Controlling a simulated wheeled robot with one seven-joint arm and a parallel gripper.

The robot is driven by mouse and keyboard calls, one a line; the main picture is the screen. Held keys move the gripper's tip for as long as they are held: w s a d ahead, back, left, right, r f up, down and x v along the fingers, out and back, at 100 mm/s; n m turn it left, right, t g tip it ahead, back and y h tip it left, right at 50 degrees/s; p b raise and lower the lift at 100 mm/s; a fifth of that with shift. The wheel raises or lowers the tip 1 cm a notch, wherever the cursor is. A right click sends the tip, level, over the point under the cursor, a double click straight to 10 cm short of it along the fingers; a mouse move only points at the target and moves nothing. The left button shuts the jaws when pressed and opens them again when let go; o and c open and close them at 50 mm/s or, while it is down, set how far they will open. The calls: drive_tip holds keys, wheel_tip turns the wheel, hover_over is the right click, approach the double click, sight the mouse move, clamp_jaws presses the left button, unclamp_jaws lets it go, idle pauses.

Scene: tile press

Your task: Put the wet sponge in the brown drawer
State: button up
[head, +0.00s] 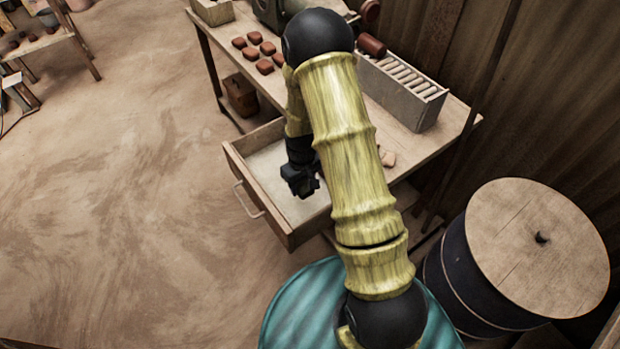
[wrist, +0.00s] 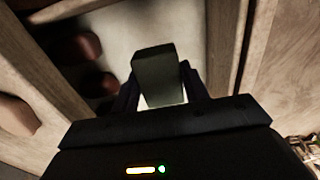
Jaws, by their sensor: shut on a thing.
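The brown wooden drawer (head: 256,194) stands pulled out under the workbench, with a pale bottom and a handle on its front. My gripper (head: 303,188) is over the drawer's opening in the head view, pointing down. In the wrist view my gripper (wrist: 160,92) is shut on a dark grey-green block, which looks like the sponge (wrist: 158,66). The pale surface behind it appears to be the drawer bottom (wrist: 195,35). I cannot tell whether the sponge touches it. The sponge is not clearly visible in the head view.
The workbench (head: 455,122) holds several red-brown tiles (head: 265,66), a grey box of pale slats (head: 401,92) and small pale pieces (head: 387,157). A drum with a wooden lid (head: 540,235) stands at the right. The floor (head: 110,200) left of the drawer is clear.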

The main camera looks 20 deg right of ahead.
hover_over(303, 206)
wheel_tip(303, 206, down, 6)
drive_tip(key=shift+s+r, duration=0.1)
drive_tip(key=shift+f, duration=1.9)
drive_tip(key=shift+f+b, duration=0.15)
drive_tip(key=shift+b, duration=0.2)
drive_tip(key=o, duration=0.9)
wheel_tip(303, 206, up, 12)
drive_tip(key=shift+r+p, duration=0.15)
drive_tip(key=shift+p, duration=0.3)
